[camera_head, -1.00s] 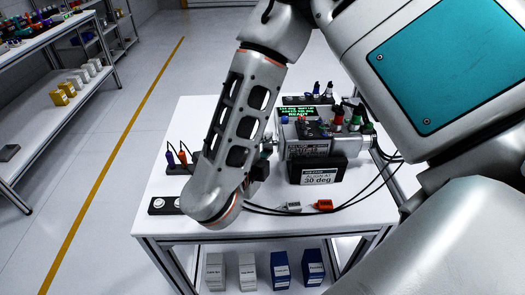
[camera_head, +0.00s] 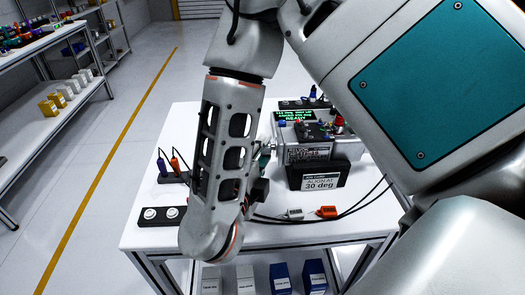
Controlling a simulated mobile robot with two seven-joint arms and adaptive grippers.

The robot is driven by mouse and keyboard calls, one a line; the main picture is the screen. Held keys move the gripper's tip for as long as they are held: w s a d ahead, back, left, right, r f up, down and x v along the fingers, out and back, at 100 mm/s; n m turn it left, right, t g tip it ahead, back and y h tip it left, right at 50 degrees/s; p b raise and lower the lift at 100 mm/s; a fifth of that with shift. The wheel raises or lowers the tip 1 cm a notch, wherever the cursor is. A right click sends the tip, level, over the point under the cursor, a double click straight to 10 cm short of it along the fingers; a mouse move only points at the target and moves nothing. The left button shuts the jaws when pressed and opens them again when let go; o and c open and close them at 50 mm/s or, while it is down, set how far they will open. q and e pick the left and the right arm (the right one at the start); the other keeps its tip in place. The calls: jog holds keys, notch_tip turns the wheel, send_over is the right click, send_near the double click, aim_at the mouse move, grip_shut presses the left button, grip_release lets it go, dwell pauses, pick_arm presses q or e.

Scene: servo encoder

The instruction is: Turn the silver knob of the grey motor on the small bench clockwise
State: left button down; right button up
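The grey motor (camera_head: 308,152) sits on the small white bench (camera_head: 160,236), right of my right arm. A small silver part, probably the knob, shows at the motor's left end (camera_head: 267,147), partly hidden by the arm. Only a dark piece of my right gripper (camera_head: 258,190) shows past my wrist, in front of and below that end. Its fingertips are hidden, so I cannot tell whether it is open or touches anything. My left gripper is not in view.
A black sign reading 30 deg (camera_head: 320,176) stands before the motor, and a green display (camera_head: 296,115) behind it. Orange (camera_head: 327,212) and white (camera_head: 294,214) connectors and cables lie in front. A two-button box (camera_head: 160,216) is at the left. Boxes stand on the lower shelf.

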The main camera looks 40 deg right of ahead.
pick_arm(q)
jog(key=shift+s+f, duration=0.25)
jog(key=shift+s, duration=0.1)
pick_arm(e)
jog(key=shift+o, duration=0.3)
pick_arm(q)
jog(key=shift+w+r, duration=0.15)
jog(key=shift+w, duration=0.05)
pick_arm(e)
notch_tip(320, 180, up, 10)
jog(key=shift+a, duration=0.1)
